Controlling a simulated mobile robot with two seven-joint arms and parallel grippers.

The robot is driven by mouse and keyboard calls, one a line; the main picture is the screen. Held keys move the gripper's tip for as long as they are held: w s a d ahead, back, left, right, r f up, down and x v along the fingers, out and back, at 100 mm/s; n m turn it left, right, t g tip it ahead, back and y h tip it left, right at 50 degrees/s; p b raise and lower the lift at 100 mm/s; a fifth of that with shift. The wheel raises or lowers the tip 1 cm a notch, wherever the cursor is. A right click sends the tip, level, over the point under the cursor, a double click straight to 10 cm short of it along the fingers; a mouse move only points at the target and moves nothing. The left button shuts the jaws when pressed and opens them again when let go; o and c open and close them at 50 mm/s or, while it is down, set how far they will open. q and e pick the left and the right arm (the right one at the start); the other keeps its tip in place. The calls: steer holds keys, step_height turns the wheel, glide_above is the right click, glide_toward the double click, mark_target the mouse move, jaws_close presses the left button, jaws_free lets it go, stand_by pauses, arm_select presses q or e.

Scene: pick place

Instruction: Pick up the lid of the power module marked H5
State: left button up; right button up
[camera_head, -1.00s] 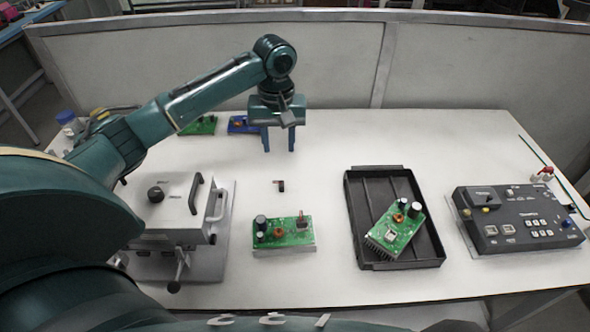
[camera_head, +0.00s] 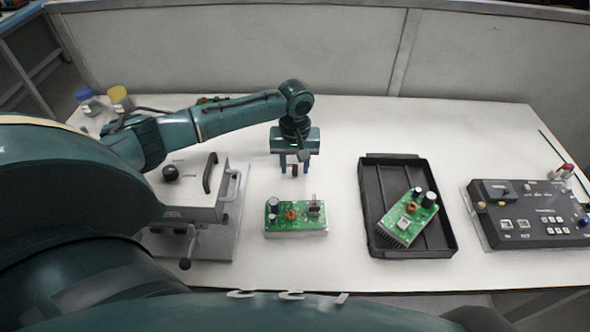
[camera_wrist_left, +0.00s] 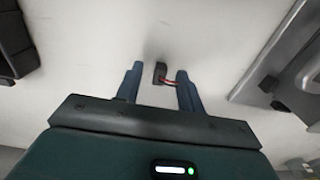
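A small dark part (camera_head: 293,171), possibly the lid, is on the white table behind a green circuit board module (camera_head: 296,216). No H5 marking is readable. My left gripper (camera_head: 294,166) points down over the small part, with its two blue fingers apart on either side. In the left wrist view the dark part (camera_wrist_left: 160,71) shows between the open fingertips of my left gripper (camera_wrist_left: 157,75), with a thin red piece beside it near one finger. I see gaps, so it does not look gripped. A second green module (camera_head: 410,218) lies tilted in a black tray. My right gripper is not in view.
The black tray (camera_head: 385,235) is right of the near module, and a dark control box (camera_head: 530,215) stands farther right. A grey press-like fixture (camera_head: 190,190) is at left, under my left arm. Bottles (camera_head: 88,100) stand at the back left. The back right table is clear.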

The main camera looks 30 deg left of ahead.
arm_select(q)
steer(key=shift+f, duration=0.15)
jaws_close()
stand_by(0.5)
